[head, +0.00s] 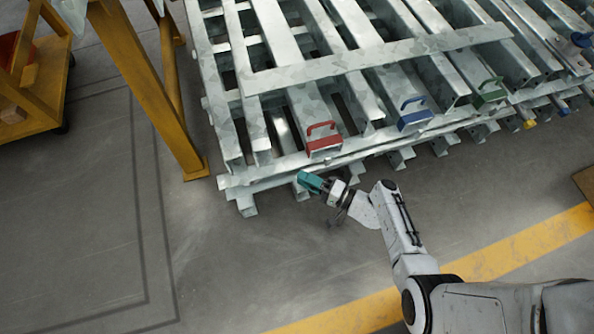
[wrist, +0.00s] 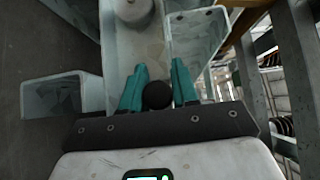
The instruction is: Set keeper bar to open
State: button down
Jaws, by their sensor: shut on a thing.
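My gripper (head: 311,181) has teal fingers and is low at the front edge of the galvanized steel frame (head: 375,62), below and slightly left of the red-handled block. In the wrist view my gripper (wrist: 158,90) has its fingers on both sides of a dark round knob (wrist: 157,95), and is shut on it. A pale metal bar (wrist: 130,45) runs behind the knob. I cannot tell for certain which bar is the keeper bar; a long flat rail (head: 420,137) crosses the frame's front in the head view. The knob is hidden in the head view.
A red-handled block (head: 324,145), a blue-handled one (head: 414,117) and a green-handled one (head: 489,96) sit along the frame's front. A yellow post (head: 150,80) stands at left. Open square tube ends (wrist: 62,94) lie close to my gripper. Floor at lower left is clear.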

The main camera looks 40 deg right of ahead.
jog(key=c, duration=0.9)
grip_release()
jog(key=shift+c, duration=0.2)
jog(key=p+v, duration=0.1)
jog(key=v, duration=0.9)
jog(key=shift+s+p, duration=0.4)
jog(key=shift+d, duration=0.1)
